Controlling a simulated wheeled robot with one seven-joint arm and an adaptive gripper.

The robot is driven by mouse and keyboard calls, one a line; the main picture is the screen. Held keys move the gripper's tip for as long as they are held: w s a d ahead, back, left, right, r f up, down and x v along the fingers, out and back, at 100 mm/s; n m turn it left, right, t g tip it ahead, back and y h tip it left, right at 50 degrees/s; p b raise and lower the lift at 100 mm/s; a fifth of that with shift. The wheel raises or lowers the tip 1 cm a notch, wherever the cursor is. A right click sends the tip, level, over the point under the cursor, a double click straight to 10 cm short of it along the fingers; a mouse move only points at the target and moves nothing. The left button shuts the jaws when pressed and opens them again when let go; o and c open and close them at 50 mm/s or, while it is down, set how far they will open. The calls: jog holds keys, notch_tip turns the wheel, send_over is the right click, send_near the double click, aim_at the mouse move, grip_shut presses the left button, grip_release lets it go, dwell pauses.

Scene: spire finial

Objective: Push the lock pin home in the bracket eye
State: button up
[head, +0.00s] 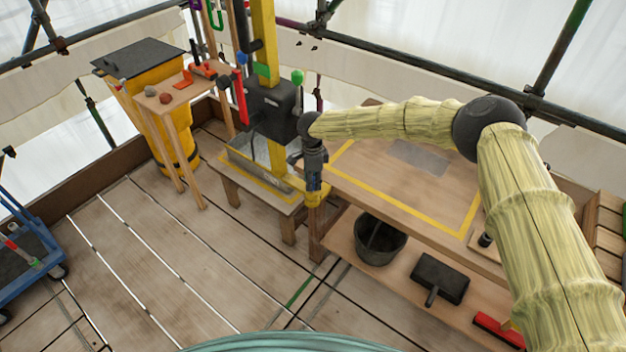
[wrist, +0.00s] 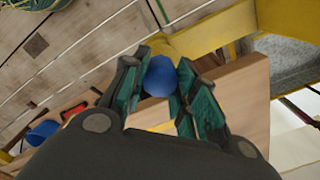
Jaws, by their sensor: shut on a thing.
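My gripper (head: 314,182) is at the front left corner of the workbench, pointing down beside a yellow part (head: 316,199). In the wrist view my gripper's dark green fingers (wrist: 161,90) are shut on a round blue knob (wrist: 160,76), which looks like the head of the lock pin. The pin's shaft is hidden below the knob. A yellow bar (wrist: 203,33), likely the bracket, lies just past the knob. The bracket eye is not visible, and I cannot tell how deep the pin sits. The knob is hidden in the head view.
The workbench top (head: 390,185) is mostly bare, with a yellow outline. A bucket (head: 380,240) sits on the lower shelf. A blue cart (head: 38,250) is far left. The floor in front is clear.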

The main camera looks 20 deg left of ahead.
jog(key=shift+f+b, duration=0.6)
jog(key=shift+f, duration=0.3)
jog(key=o, duration=1.1)
notch_tip(320, 180, up, 12)
dwell(0.4)
